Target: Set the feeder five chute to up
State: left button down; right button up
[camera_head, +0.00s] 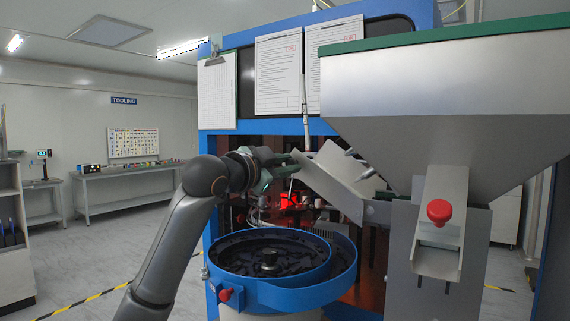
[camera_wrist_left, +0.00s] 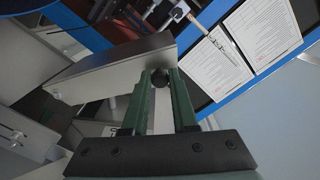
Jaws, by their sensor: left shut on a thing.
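A grey metal chute (camera_head: 335,185) hangs between the blue machine and the hopper in the head view, above the right side of the bowl. It is tilted, its upper left end near my gripper. In the left wrist view the grey chute (camera_wrist_left: 110,72) runs slantwise to the fingertips. My left gripper (camera_head: 290,160) is at that end. In the wrist view its green fingers (camera_wrist_left: 160,80) are shut on a dark round knob (camera_wrist_left: 160,77) beside the chute's end. I see no readable feeder number. My right gripper is not in view.
A blue-rimmed feeder bowl (camera_head: 270,290) with dark parts stands below my left arm. Paper sheets (camera_head: 278,75) hang on the machine front. Open floor lies at the left.

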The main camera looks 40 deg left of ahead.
pick_arm(q)
jog(key=shift+r, duration=0.1)
jog(key=c, duration=0.7)
grip_release()
jog(key=shift+s, duration=0.5)
jog(key=s+b, duration=0.1)
jog(key=s, duration=0.2)
jog(key=s+d+b, duration=0.1)
jog(key=s, duration=0.3)
jog(key=s+b, duration=0.1)
jog(key=s, duration=0.3)
jog(key=shift+s+d+b, duration=0.25)
jog(key=shift+b, duration=0.05)
